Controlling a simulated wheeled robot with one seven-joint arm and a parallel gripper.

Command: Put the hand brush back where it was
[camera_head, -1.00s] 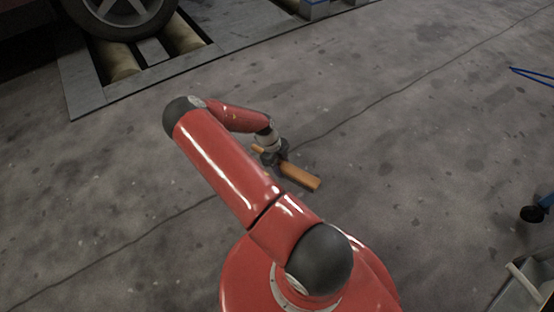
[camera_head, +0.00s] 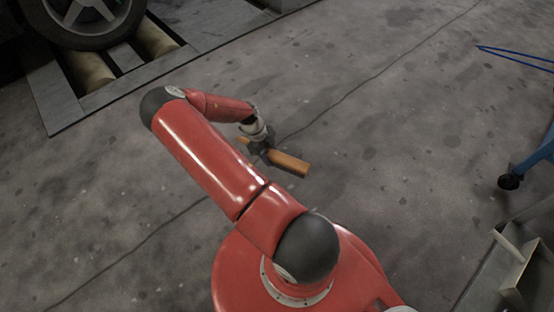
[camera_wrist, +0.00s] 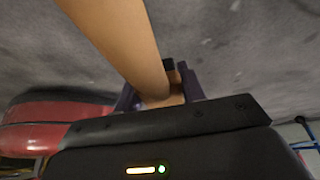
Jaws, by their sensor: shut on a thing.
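The hand brush shows as a tan wooden piece (camera_head: 289,164) held in my gripper (camera_head: 262,150), out over the grey floor. In the wrist view the brush (camera_wrist: 118,38) runs from the top edge down to between the two dark fingers of my gripper (camera_wrist: 160,88). The gripper is shut on it. A short end of the brush shows on the other side of the gripper in the head view. No bristles can be made out.
A car wheel (camera_head: 88,18) stands by the rollers (camera_head: 90,70) in a metal floor frame at the upper left. Blue legs with a black caster (camera_head: 510,182) are at the right. A metal channel-like structure (camera_head: 518,262) is at the lower right. The middle floor is clear.

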